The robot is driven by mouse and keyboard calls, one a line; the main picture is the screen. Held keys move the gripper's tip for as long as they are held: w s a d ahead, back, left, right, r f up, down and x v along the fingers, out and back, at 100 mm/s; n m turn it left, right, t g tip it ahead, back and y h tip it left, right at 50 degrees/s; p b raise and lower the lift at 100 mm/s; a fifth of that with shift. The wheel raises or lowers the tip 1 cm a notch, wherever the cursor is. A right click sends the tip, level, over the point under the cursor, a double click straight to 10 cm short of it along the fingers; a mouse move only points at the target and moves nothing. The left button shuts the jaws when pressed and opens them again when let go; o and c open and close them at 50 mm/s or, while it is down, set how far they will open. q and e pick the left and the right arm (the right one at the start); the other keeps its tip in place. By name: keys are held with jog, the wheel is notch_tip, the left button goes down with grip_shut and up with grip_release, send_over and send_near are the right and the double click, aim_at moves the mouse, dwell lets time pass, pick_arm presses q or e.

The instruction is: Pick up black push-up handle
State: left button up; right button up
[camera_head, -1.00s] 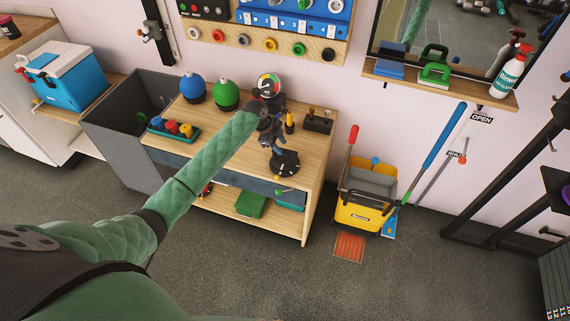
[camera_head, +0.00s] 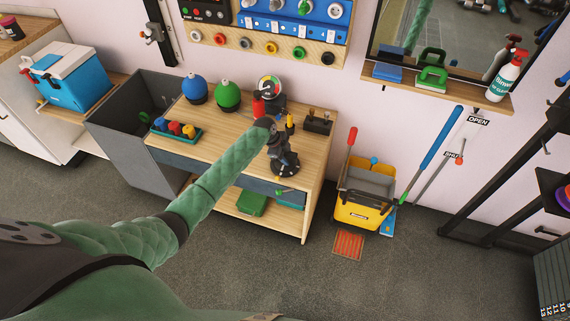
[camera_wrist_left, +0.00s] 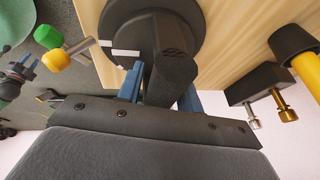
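The black push-up handle (camera_head: 286,168) with its round base is on the wooden table's right part. In the left wrist view its round black base (camera_wrist_left: 190,18) and upright dark grip (camera_wrist_left: 172,75) fill the upper middle. My left gripper (camera_head: 283,146) reaches over it from above. Its blue fingers (camera_wrist_left: 160,92) stand on either side of the grip, apart from each other. The gripper looks open around the grip; firm contact cannot be made out. My right gripper is not in view.
A black block with metal pegs (camera_head: 318,122) and a yellow-and-black item (camera_head: 290,124) stand close behind the handle. A dial gauge (camera_head: 269,86), a green ball-shaped item (camera_head: 227,94) and a blue one (camera_head: 195,89) stand farther back. A yellow mop bucket (camera_head: 362,208) is right of the table.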

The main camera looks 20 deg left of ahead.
pick_arm(q)
grip_shut()
jog(key=shift+r, duration=0.1)
dwell(1.2)
